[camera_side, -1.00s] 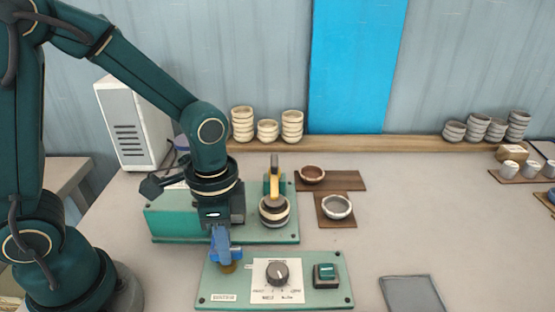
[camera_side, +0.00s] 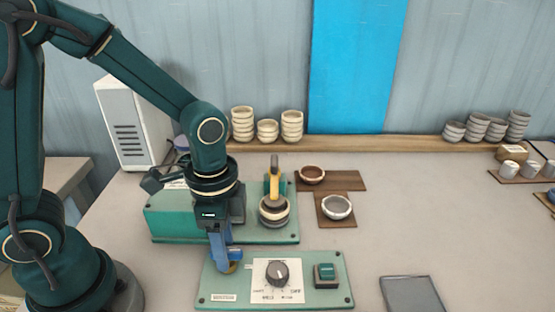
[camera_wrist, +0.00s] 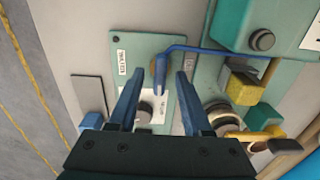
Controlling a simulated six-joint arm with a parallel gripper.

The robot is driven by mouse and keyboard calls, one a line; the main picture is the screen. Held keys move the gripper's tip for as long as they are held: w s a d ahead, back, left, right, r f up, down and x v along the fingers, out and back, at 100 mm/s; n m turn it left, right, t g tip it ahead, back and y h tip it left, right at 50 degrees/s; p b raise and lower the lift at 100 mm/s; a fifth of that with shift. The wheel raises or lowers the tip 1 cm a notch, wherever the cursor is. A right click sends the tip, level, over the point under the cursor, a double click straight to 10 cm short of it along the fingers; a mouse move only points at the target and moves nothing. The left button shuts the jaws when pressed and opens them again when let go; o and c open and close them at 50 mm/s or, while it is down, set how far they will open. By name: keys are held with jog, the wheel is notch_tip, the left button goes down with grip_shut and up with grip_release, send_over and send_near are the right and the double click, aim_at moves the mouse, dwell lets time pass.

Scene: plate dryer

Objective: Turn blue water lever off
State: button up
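The blue water lever (camera_wrist: 210,49) is a thin blue rod in the wrist view. It runs from the right and ends in a bent, wider end (camera_wrist: 160,75) over the green panel (camera_wrist: 185,95). My gripper (camera_wrist: 158,78) is open, with one finger on each side of that end in the picture. I cannot tell whether either finger touches it. In the side view my gripper (camera_side: 222,258) points down at the panel's left end. The blue of the fingers and of the lever merges there, beside a small brass-coloured disc, so the lever is mostly hidden.
The panel carries a dark dial (camera_side: 277,272) and a green button (camera_side: 327,275). Behind it stands a green machine (camera_side: 175,222) with a round press head (camera_side: 274,208). Bowls, including a white one (camera_side: 337,207), lie on wooden boards. A grey tablet (camera_side: 412,294) lies at right.

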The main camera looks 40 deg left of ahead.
jog(key=shift+r, duration=2.55)
jog(key=shift+w+a+r, duration=0.1)
jog(key=shift+r, duration=0.1)
jog(key=s+a+r+n+t, duration=0.3)
jog(key=s+r+n+t, duration=0.2)
jog(key=n, duration=0.4)
jog(key=shift+a+r+t, duration=0.3)
jog(key=shift+r, duration=0.25)
